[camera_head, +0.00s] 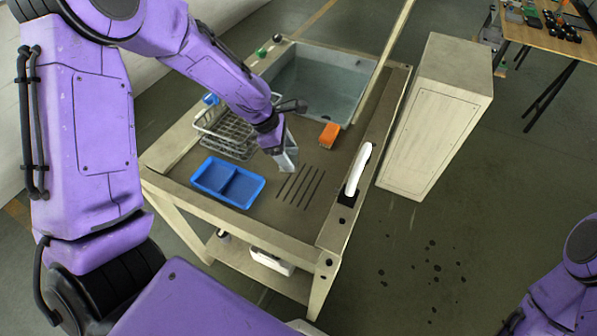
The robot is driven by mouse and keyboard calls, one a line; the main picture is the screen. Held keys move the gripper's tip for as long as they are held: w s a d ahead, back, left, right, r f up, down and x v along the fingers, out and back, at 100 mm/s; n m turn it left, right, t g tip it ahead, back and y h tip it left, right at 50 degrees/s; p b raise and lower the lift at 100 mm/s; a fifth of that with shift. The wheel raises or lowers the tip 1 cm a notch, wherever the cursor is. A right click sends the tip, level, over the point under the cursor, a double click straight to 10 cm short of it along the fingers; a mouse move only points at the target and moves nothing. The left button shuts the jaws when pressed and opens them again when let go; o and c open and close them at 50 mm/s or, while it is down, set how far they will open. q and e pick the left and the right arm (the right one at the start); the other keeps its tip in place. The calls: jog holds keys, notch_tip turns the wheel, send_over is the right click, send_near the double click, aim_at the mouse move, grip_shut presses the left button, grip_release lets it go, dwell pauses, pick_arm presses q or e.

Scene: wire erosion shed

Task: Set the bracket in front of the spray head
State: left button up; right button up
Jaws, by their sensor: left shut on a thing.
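My left gripper (282,158) reaches down over the bench top, between the wire rack and the grooved patch. It is shut on a pale grey metal piece that seems to be the bracket (290,159); the gripper and arm partly hide it, and I cannot tell whether it touches the bench. A white curved fitting on a black base, which may be the spray head (357,171), stands at the bench's right edge, to the right of the held piece. My right gripper is out of view; only part of my right arm shows at the lower right.
A blue two-part tray (228,182) sits at the front left, with a wire rack (222,130) behind it. An orange block (329,134) lies near the sink (318,82). A beige cabinet (437,115) stands right of the bench. The grooved patch (300,186) is clear.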

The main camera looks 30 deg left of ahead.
pick_arm(q)
jog(key=x, duration=0.5)
jog(key=shift+w+d+f, duration=0.15)
jog(key=shift+w+d, duration=0.15)
jog(key=shift+d, duration=0.25)
jog(key=f, duration=0.1)
jog(key=p, duration=0.1)
jog(key=s+f, duration=0.1)
jog(key=shift+s+d+f, duration=0.1)
jog(key=shift+d+f, duration=0.2)
jog(key=shift+f, duration=0.05)
jog(key=shift+w+f, duration=0.3)
jog(key=shift+f, duration=0.1)
jog(key=o, duration=1.4)
jog(key=shift+s, duration=0.1)
jog(key=shift+o, duration=0.2)
jog(key=shift+s+r, duration=0.1)
jog(key=v, duration=1.2)
